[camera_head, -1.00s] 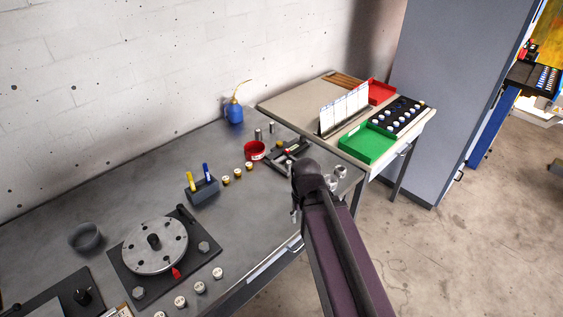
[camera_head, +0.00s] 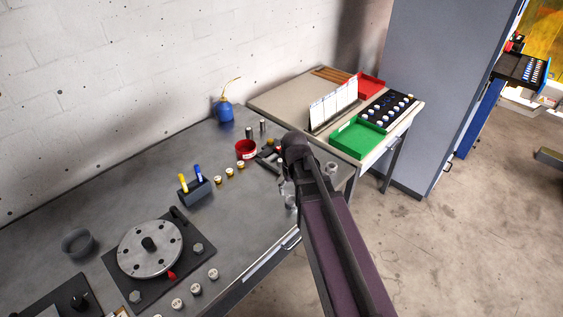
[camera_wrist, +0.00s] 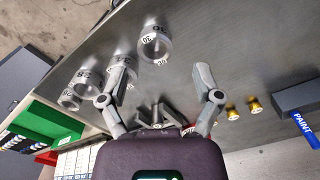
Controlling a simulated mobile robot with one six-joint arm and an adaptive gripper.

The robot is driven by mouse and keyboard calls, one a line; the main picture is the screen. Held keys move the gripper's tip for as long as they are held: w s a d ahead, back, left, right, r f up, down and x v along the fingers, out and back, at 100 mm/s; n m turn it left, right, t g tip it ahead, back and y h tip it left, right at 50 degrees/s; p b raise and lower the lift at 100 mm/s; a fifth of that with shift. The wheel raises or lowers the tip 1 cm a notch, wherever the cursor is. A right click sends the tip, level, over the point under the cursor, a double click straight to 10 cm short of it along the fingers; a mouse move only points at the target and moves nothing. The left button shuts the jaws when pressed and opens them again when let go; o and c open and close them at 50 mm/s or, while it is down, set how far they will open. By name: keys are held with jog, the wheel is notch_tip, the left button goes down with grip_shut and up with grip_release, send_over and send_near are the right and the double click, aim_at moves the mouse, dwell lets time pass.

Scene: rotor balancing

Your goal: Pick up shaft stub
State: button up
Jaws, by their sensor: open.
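Two small upright metal cylinders stand at the back of the bench by the red bin in the head view, a left one (camera_head: 249,132) and a right one (camera_head: 262,126). They look like shaft stubs, but I cannot be sure. My gripper (camera_wrist: 160,82) is open in the wrist view, its two fingers spread wide with nothing between the tips. It hangs over the bench near its right end. A grey ring marked 30 (camera_wrist: 142,46) stands just beyond the fingertips, apart from them. In the head view my arm hides most of the area around the gripper.
More numbered rings (camera_wrist: 84,82) stand left of the fingers. Brass pieces (camera_wrist: 254,104) lie to the right. The red bin (camera_head: 247,151), blue oil can (camera_head: 224,112), pen holder (camera_head: 196,189) and rotor plate (camera_head: 150,248) are on the bench. A green tray (camera_head: 358,138) sits on the side table.

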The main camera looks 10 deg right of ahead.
aim_at(280, 160)
jog(key=w+r+n+p, duration=0.1)
jog(key=w+r+p, duration=0.2)
jog(key=w, duration=0.7)
jog(key=w+r+n+p, duration=0.1)
jog(key=w+r+p, duration=0.2)
jog(key=w, duration=0.8)
jog(key=shift+w+r+n, duration=0.2)
jog(key=shift+r+n, duration=0.2)
jog(key=shift+r, duration=0.05)
jog(key=shift+d+f, duration=0.1)
notch_tip(280, 160, down, 8)
jog(key=b, duration=0.8)
jog(key=shift+f+b, duration=0.25)
jog(key=shift+b, duration=0.1)
jog(key=shift+f+b, duration=2.6)
grip_shut()
